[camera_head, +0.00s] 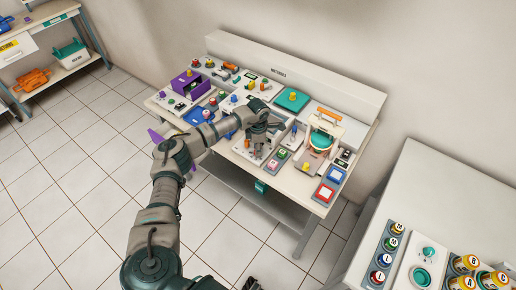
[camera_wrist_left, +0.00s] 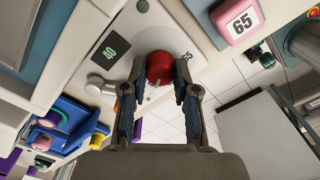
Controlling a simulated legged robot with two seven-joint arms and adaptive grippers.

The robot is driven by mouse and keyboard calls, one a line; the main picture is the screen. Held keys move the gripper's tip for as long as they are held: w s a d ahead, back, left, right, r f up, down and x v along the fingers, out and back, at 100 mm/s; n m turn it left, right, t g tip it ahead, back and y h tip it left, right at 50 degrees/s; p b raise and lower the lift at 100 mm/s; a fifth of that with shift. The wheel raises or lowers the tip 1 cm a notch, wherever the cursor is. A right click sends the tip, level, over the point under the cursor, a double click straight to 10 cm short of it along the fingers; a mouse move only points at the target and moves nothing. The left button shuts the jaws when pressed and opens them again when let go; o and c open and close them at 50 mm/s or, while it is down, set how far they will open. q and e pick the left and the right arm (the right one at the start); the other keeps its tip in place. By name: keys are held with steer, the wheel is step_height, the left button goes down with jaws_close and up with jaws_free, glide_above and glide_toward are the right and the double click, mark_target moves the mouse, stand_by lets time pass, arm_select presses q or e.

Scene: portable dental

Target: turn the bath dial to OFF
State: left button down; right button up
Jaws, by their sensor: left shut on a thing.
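The bath dial (camera_wrist_left: 159,68) is a round red knob on a pale panel (camera_wrist_left: 123,72) in the left wrist view. My left gripper (camera_wrist_left: 159,84) has one finger on each side of the knob and is shut on it. A 65 is printed on the panel right of the dial, and a dark display reading 40 (camera_wrist_left: 110,49) is to its left. I cannot read an OFF mark. In the head view my left gripper (camera_head: 262,129) is over the middle of the workbench and hides the dial. My right gripper cannot be made out.
The workbench (camera_head: 222,156) is crowded. A purple box (camera_head: 190,84) and a teal pad (camera_head: 292,96) are behind, and a white-and-orange device (camera_head: 326,124) is to the right. Tiled floor lies free in front.

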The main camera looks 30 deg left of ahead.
arm_select(q)
steer(key=shift+w+a+r, duration=0.1)
steer(key=shift+w+r, duration=0.1)
steer(key=shift+r, duration=0.15)
steer(key=c, duration=0.9)
jaws_free()
steer(key=shift+f, duration=0.2)
step_height(320, 180, up, 12)
steer(key=shift+a+f, duration=0.1)
